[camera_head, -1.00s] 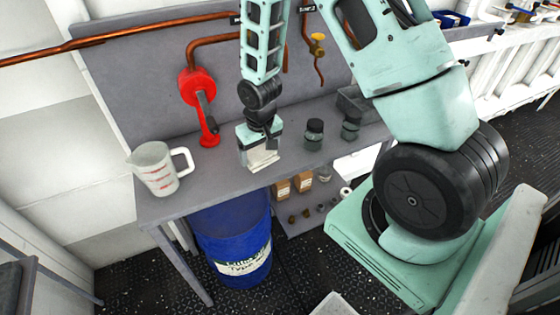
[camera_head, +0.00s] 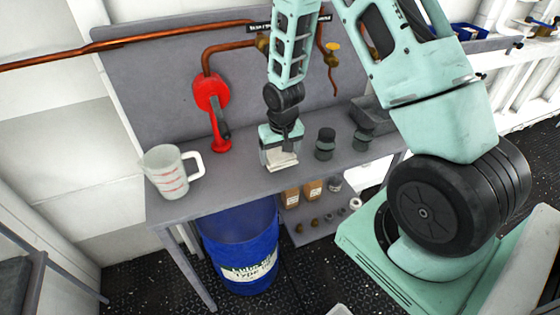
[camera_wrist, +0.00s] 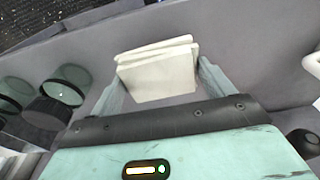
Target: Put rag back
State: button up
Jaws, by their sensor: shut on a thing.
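The rag is a folded cream-white cloth (camera_head: 284,161) at the grey bench top (camera_head: 222,184), near its front edge. It also shows in the wrist view (camera_wrist: 158,72), between the two fingers. My gripper (camera_head: 281,160) points down and is shut on the rag. In the wrist view my gripper (camera_wrist: 158,82) has one finger on each side of the cloth. The rag is at or just above the bench surface; I cannot tell whether it touches.
A white measuring jug (camera_head: 168,172) stands left on the bench, and a red hand pump (camera_head: 213,112) stands behind. Dark jars (camera_head: 325,143) stand right of my gripper. A blue drum (camera_head: 241,250) and a low shelf with small boxes (camera_head: 302,192) are below.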

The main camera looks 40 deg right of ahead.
aim_at(280, 156)
jog(key=shift+f, duration=1.85)
jog(key=shift+f, duration=0.15)
jog(key=o, duration=1.1)
jog(key=r, duration=0.4)
jog(key=s+r+b, duration=0.1)
jog(key=r, duration=0.6)
jog(key=shift+s+a+r, duration=0.15)
jog(key=shift+a+r, duration=0.05)
jog(key=shift+r, duration=0.15)
jog(key=s+a+r+n+y, duration=0.1)
jog(key=s+a+r+n, duration=0.35)
jog(key=s+a, duration=0.4)
jog(key=s+a+r+n, duration=0.3)
jog(key=s+a+r, duration=0.25)
jog(key=a, duration=0.65)
jog(key=s+a+n, duration=0.1)
jog(key=s, duration=0.2)
jog(key=s+a+r+n+g, duration=0.1)
jog(key=s, duration=0.2)
jog(key=s+a+r+n, duration=0.1)
jog(key=s, duration=0.1)
jog(key=shift+s+a+r+n, duration=0.1)
jog(key=shift+s+a+n, duration=0.15)
jog(key=shift+s, duration=0.15)
